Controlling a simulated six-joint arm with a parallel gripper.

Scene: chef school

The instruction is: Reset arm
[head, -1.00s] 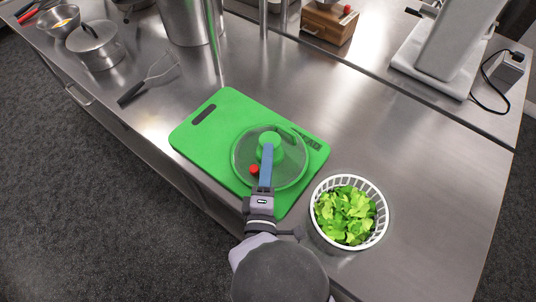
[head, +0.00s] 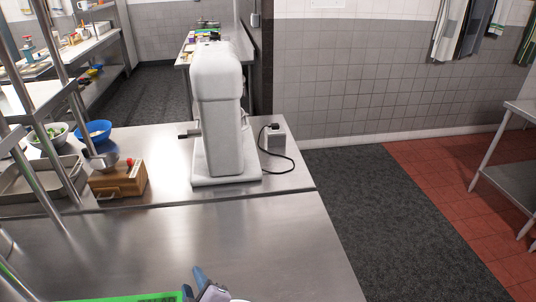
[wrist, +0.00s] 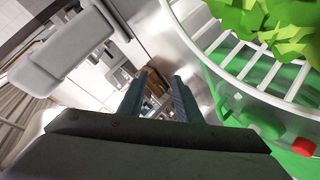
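My gripper (head: 203,284) shows at the bottom edge of the head view, with its blue fingers pointing up. In the wrist view its two fingers (wrist: 157,88) stand apart with nothing between them, so it is open and empty. A white slotted basket (wrist: 215,60) with green lettuce (wrist: 270,18) is close on the right in the wrist view. In the head view only a strip of the green cutting board (head: 125,298) shows at the bottom edge.
A white stand mixer (head: 218,115) stands on the rear counter, beside a small grey box (head: 273,140) with a black cable. A wooden box (head: 118,180), a blue bowl (head: 94,132) and metal posts are at left. The near steel counter (head: 230,245) is mostly clear.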

